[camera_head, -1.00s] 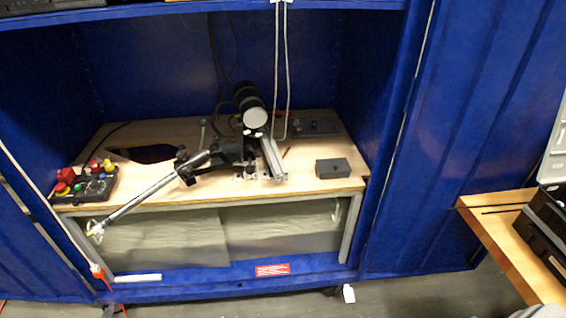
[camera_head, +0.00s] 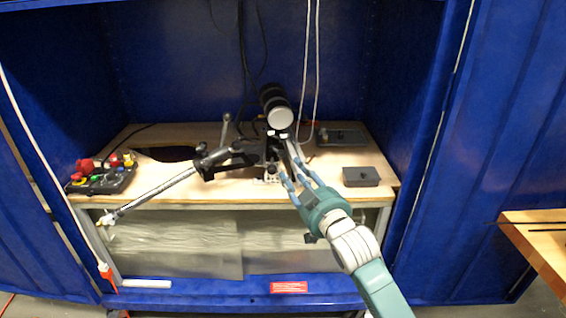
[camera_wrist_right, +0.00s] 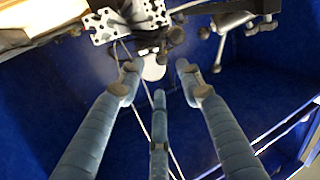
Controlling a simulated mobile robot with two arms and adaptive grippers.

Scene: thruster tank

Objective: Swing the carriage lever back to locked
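The thruster rig, with a black cylindrical thruster (camera_head: 277,107), is mounted on a wooden bench inside a blue tank. A thin upright lever with a small knob (camera_head: 226,123) stands left of the thruster; I cannot tell whether it is the carriage lever. A metal rail (camera_head: 291,150) runs below the thruster. My right gripper (camera_head: 290,166) reaches in from the lower right with its fingers over this rail, partly hiding it. In the right wrist view its fingers (camera_wrist_right: 160,83) are spread and empty, with a perforated bracket (camera_wrist_right: 105,26) beyond them. My left gripper is not in view.
A control box (camera_head: 103,176) with coloured buttons sits at the bench's left. A dark grey box (camera_head: 361,176) and a flat dark tray (camera_head: 341,136) lie to the right. Cables (camera_head: 309,70) hang behind the thruster. A long silver tube (camera_head: 155,191) slants past the bench's front edge.

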